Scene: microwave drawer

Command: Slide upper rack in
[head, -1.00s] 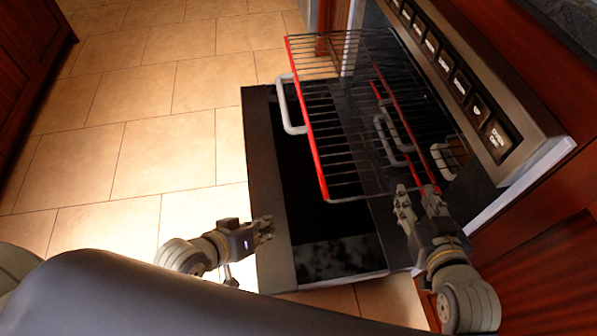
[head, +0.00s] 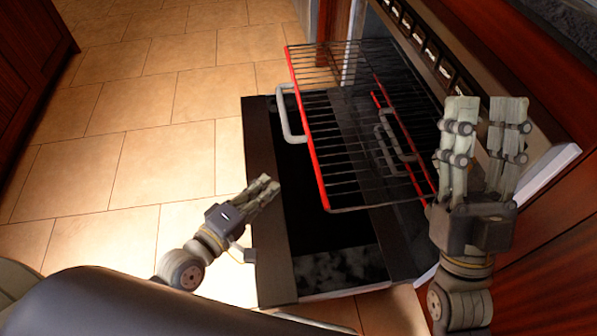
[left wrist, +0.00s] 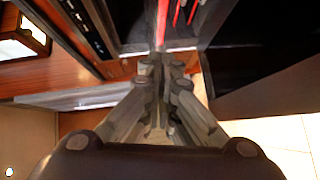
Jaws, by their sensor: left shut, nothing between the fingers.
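The upper rack (head: 346,110) is a dark wire shelf with a red front bar and a grey loop handle (head: 288,113). It sticks well out of the oven, over the lowered door, in the head view. A lower rack with a red bar and grey handle (head: 384,145) shows through its wires, further in. My right gripper (head: 488,112) is open and empty, fingers raised, right of the rack.
The open oven door (head: 338,268) lies flat below the racks. A control panel (head: 430,45) runs along the oven's top, close to my right gripper. Wooden cabinets (head: 555,235) stand at the right. The tiled floor (head: 135,130) at left is clear.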

